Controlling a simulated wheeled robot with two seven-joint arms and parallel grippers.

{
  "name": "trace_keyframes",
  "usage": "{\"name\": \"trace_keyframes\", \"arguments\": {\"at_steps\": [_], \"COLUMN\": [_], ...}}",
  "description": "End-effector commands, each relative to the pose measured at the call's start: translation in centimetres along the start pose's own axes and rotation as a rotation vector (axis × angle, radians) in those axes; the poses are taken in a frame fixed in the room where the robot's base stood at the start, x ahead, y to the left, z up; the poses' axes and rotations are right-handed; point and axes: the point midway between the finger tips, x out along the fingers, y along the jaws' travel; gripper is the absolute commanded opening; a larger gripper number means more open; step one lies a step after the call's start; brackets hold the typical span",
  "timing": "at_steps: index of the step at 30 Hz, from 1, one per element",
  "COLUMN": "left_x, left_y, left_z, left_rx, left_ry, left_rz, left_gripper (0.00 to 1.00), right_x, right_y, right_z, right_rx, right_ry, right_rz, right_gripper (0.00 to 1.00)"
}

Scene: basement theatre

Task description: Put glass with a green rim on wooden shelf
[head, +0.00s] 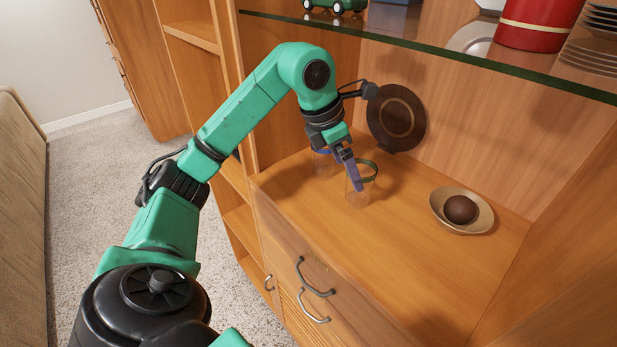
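A clear glass with a dark green rim (367,174) stands upright on the wooden shelf board (420,250) inside the cabinet. My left gripper (353,177) reaches down at this glass, with a purple finger against or just in front of its left side. The other finger is hidden, so I cannot tell whether the gripper is closed on the glass. A second clear glass with a blue rim (321,162) stands just behind and left of the gripper, partly covered by it. My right gripper is out of view.
A brown round plate (397,118) leans on the back wall. A bowl (479,222) with a dark ball (460,209) sits to the right. A glass shelf (450,54) overhead carries a red canister (537,22) and plates. The board's front right is clear.

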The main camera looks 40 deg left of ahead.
Motion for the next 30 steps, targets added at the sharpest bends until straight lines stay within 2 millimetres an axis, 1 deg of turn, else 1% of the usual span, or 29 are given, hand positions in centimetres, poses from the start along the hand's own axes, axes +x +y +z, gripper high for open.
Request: {"name": "trace_keyframes", "arguments": {"at_steps": [1, 4, 6, 9, 12, 15, 30], "left_x": [0.5, -0.4, -1.2, -2.0, -2.8, -3.3, -3.3], "left_y": [0.3, 0.3, 0.1, 0.2, 0.0, 0.0, 0.0], "left_z": [-1.7, -4.5, -6.1, -7.5, -8.1, -8.1, -8.0], "left_rx": [-0.004, -0.006, -0.003, -0.004, -0.001, 0.000, 0.000], "left_ry": [0.003, 0.003, 0.004, 0.001, 0.001, -0.001, -0.002], "left_rz": [0.007, 0.007, 0.008, 0.003, 0.001, 0.001, 0.000], "left_gripper": [1.00, 1.00, 1.00, 1.00, 1.00, 1.00, 1.00], "right_x": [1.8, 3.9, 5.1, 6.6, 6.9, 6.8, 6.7], "right_y": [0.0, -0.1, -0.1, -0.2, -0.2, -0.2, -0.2], "right_z": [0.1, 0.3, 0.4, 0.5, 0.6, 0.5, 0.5], "right_rx": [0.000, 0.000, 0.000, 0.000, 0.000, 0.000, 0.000], "right_ry": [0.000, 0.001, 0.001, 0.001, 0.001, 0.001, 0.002], "right_rz": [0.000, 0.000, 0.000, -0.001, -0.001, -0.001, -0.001], "right_gripper": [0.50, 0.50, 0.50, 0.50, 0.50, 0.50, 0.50]}}
